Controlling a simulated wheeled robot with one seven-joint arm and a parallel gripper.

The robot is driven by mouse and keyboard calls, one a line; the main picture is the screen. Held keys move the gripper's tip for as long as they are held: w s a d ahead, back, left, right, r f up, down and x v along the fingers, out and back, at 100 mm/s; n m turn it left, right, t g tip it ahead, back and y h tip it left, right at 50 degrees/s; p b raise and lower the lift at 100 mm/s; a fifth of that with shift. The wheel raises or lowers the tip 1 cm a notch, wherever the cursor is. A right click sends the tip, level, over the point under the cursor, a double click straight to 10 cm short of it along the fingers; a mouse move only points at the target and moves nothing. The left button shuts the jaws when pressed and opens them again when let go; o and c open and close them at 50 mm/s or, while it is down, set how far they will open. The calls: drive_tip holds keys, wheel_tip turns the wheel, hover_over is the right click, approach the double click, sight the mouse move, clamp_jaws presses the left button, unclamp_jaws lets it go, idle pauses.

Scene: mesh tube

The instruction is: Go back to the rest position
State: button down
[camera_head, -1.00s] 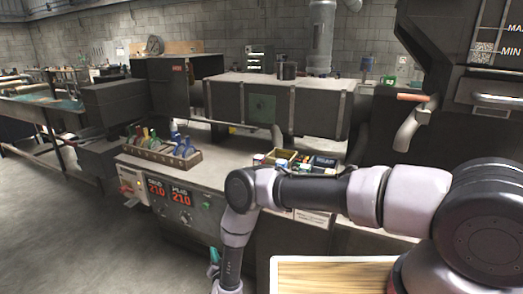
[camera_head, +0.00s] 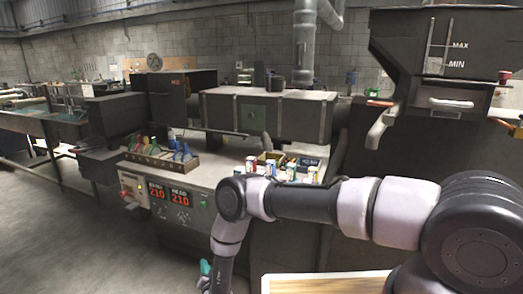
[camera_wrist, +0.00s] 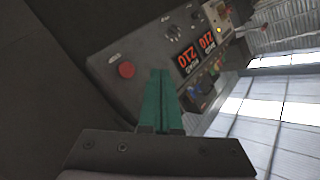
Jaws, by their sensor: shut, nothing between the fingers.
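My gripper (camera_wrist: 161,74) shows in the wrist view with its two green fingers closed together and nothing between them. It points toward the machine's control panel (camera_wrist: 180,45), with a red button and red number displays, and appears apart from it. In the head view a bit of a green finger (camera_head: 205,267) shows at the lower edge, below my bent arm, in front of the dark machine cabinet. The rest of the gripper is cut off or hidden by the arm there.
The machine top (camera_head: 215,172) holds a rack of coloured-handled tools (camera_head: 160,152) and several small boxes (camera_head: 270,166). A dark hopper (camera_head: 440,45) marked MAX and MIN stands at the right. A wooden board (camera_head: 325,283) lies at the bottom. Open floor (camera_head: 70,230) is at the left.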

drive_tip(key=w+d+r+m+g, duration=0.1)
drive_tip(key=w+r, duration=0.8)
drive_tip(key=r, duration=0.4)
drive_tip(key=w+r+g, duration=0.1)
drive_tip(key=w+r, duration=0.8)
drive_tip(key=r, duration=0.5)
drive_tip(key=w+d+r+g+h, duration=0.1)
drive_tip(key=w+d+r, duration=0.1)
drive_tip(key=d+r, duration=0.65)
drive_tip(key=w+d+r, duration=0.1)
drive_tip(key=d+r, duration=0.3)
drive_tip(key=r, duration=0.9)
drive_tip(key=s+d+r+g+h, duration=0.1)
drive_tip(key=s+d+r, duration=0.5)
drive_tip(key=d+r, duration=0.3)
drive_tip(key=s+d+r+g+h, duration=0.1)
drive_tip(key=s+d+r, duration=0.6)
drive_tip(key=d, duration=0.3)
drive_tip(key=s+d+g, duration=0.1)
drive_tip(key=s+d, duration=0.3)
drive_tip(key=s, duration=0.4)
drive_tip(key=s+d+r+g, duration=0.1)
drive_tip(key=s+d, duration=0.4)
drive_tip(key=s, duration=0.4)
drive_tip(key=s+d+g+h, duration=0.1)
drive_tip(key=s+d, duration=0.3)
drive_tip(key=s, duration=0.5)
drive_tip(key=shift+d+r, duration=0.25)
drive_tip(key=shift+d, duration=0.1)
